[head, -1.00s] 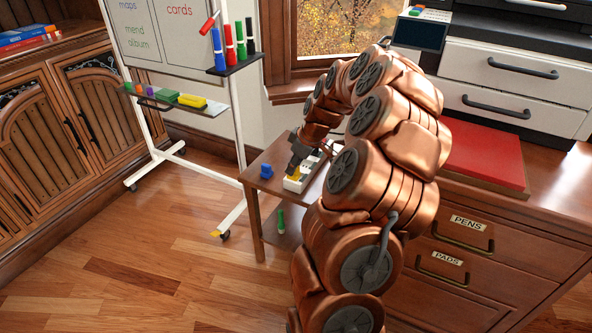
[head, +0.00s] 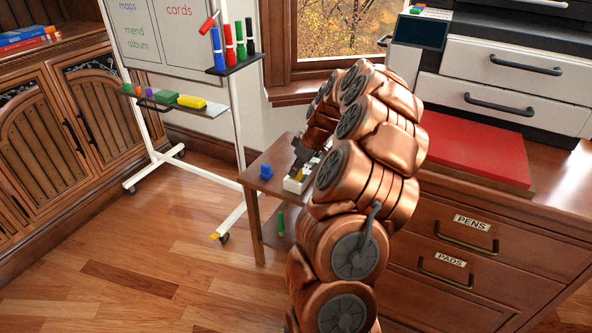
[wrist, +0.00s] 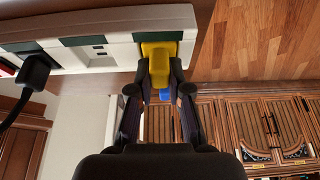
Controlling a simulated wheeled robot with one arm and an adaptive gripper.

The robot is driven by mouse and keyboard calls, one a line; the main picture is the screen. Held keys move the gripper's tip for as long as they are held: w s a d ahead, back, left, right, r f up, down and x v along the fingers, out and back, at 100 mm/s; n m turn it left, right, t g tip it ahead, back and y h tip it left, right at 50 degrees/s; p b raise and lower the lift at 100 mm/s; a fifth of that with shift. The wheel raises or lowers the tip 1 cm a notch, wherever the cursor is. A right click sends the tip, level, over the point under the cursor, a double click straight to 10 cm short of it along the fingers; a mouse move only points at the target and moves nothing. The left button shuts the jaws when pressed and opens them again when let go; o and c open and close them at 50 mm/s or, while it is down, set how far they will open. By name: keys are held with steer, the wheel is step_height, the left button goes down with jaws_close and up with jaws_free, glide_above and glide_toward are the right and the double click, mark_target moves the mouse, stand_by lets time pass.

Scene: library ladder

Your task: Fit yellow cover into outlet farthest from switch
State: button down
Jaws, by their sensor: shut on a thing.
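The white power strip (head: 291,187) lies on the small side table, mostly hidden behind my arm in the head view. My gripper (wrist: 160,84) is shut on the yellow cover (wrist: 158,52), which is at the strip's right end in that view. The cover overlaps the strip there; I cannot tell whether it is seated. The head view shows a bit of the yellow cover (head: 299,175) under my gripper (head: 296,174). A red part, possibly the switch (wrist: 6,68), shows at the left edge.
A blue piece (head: 266,172) stands on the side table (head: 254,183) beside the strip. A black plug with a cord (wrist: 36,70) is at the strip's left part. A green object (head: 281,222) is on the lower shelf. The desk (head: 520,215) is at right.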

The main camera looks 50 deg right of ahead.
steer(key=c, duration=1.1)
jaws_free()
steer(key=shift+f, duration=0.1)
